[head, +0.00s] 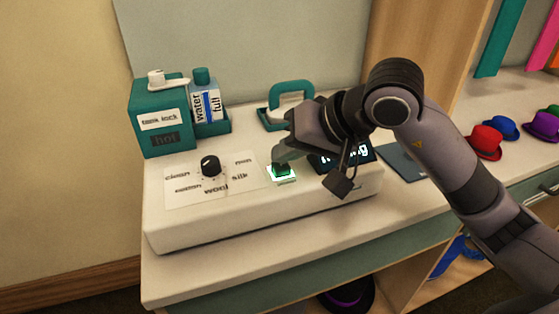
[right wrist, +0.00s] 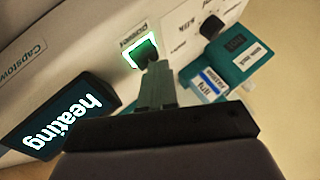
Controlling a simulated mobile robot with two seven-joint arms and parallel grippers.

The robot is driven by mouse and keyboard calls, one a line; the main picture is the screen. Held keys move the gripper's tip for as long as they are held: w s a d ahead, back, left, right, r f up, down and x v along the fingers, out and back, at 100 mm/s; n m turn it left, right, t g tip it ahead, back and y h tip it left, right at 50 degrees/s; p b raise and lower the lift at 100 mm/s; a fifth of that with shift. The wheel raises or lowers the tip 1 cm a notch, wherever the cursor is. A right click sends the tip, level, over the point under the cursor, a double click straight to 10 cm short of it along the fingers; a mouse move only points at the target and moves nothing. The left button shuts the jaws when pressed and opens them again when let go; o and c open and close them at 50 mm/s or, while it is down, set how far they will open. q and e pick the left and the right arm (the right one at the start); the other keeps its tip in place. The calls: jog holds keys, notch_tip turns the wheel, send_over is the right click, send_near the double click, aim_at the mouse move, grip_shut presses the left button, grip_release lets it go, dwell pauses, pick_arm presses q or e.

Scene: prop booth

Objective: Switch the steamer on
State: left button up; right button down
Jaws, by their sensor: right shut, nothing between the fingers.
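The white steamer (head: 240,215) stands on the counter. Its green power switch (head: 282,172) has a lit, glowing border, which also shows in the right wrist view (right wrist: 146,50). My right gripper (head: 281,163) is shut and empty, with its fingertips at the switch, touching or just above it; I cannot tell which. The display (right wrist: 60,116) reads "heating" in the right wrist view; in the head view my gripper partly covers it. The black dial (head: 210,166) sits left of the switch among fabric labels. My left gripper is not in view.
A teal tank-lock box (head: 160,140) marked "hot" and a water bottle (head: 206,105) labelled "full" stand at the steamer's back left. A teal handle (head: 291,88) rises behind my gripper. Coloured hats (head: 485,140) sit on the shelf at right.

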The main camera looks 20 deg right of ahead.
aim_at(287, 167)
jog(key=shift+r+p, duration=1.4)
jog(key=shift+r, duration=1.55)
jog(key=shift+d, duration=0.1)
